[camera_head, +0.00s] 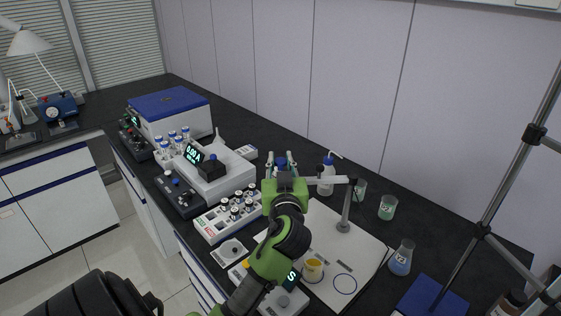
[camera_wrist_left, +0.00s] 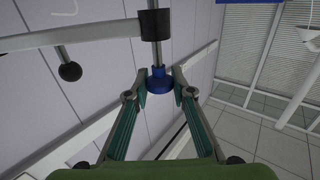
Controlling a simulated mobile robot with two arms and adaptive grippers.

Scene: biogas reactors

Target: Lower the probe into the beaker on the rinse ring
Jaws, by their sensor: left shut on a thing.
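In the left wrist view, the left gripper (camera_wrist_left: 160,82) is shut on a blue cap (camera_wrist_left: 159,86), with a metal rod through a black collar (camera_wrist_left: 156,24) on a stand arm; this looks like the probe. In the head view the stand (camera_head: 344,210) has its arm reaching left to the gripper; the probe's lower part is hidden. A small beaker with yellow contents (camera_head: 313,269) stands on the mat. Beside it a blue ring outline (camera_head: 345,291) is empty. I cannot tell which ring is the rinse ring.
A wash bottle (camera_head: 326,178), a beaker of green liquid (camera_head: 387,208), another beaker (camera_head: 360,189) and a blue-liquid flask (camera_head: 401,259) stand around the mat. A vial rack (camera_head: 228,216) and instruments fill the left. A metal stand (camera_head: 483,228) rises at right.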

